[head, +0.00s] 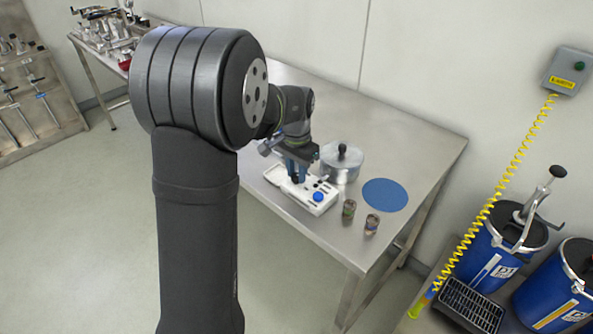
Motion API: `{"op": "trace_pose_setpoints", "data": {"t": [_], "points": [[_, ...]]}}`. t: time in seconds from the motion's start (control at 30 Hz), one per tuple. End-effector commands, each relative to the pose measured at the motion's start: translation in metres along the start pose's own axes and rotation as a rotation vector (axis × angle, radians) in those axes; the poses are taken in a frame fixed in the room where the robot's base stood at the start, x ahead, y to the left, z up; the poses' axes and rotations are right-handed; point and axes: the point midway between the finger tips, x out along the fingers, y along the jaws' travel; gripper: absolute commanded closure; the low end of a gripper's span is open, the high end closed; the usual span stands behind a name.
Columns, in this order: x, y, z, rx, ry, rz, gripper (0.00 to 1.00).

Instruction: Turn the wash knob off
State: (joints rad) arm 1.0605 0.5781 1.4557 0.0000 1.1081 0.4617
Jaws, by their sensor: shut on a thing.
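A white control box (305,199) lies on the steel table near its front edge. It has a blue round knob (319,196) at its right end and small dark parts beside it. My gripper (296,180) points down onto the left part of the box. Its fingers are shut on a small knob there, which they mostly hide. The markings on the box are too small to read, so I cannot tell which knob is the wash knob.
A lidded metal pot (342,163) stands just behind the box. Two small jars (371,224) and a flat blue disc (385,194) are to the right. The table's right end (437,150) is clear. Blue drums (500,250) stand on the floor at right.

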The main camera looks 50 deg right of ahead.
Motion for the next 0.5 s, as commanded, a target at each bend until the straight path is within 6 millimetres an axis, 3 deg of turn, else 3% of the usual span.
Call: {"op": "trace_pose_setpoints", "data": {"t": [0.5], "points": [[0.0001, -0.0004, -0.0006, -0.472, 0.002, 0.000, 0.96]]}}
